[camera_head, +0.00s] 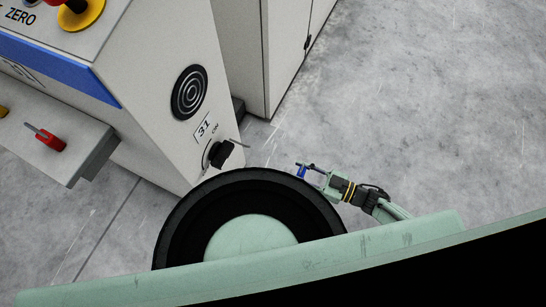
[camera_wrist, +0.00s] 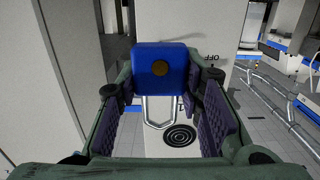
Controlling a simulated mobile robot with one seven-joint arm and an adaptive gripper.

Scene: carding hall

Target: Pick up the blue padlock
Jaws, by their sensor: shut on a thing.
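The blue padlock (camera_wrist: 165,66) sits between the fingertips of my gripper (camera_wrist: 164,80) in the wrist view. Its square blue body has a round brass-coloured spot, and its silver shackle points down in the picture. My gripper is shut on the padlock's body, one finger on each side. In the head view the padlock (camera_head: 302,171) shows small and blue at the tip of my gripper (camera_head: 308,172), above the floor and to the right of the machine's cabinet.
A pale machine cabinet (camera_head: 168,75) carries a black rotary switch (camera_head: 219,154) under a "31" label and a ringed round disc (camera_head: 189,92). Open grey floor (camera_head: 430,110) lies to the right.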

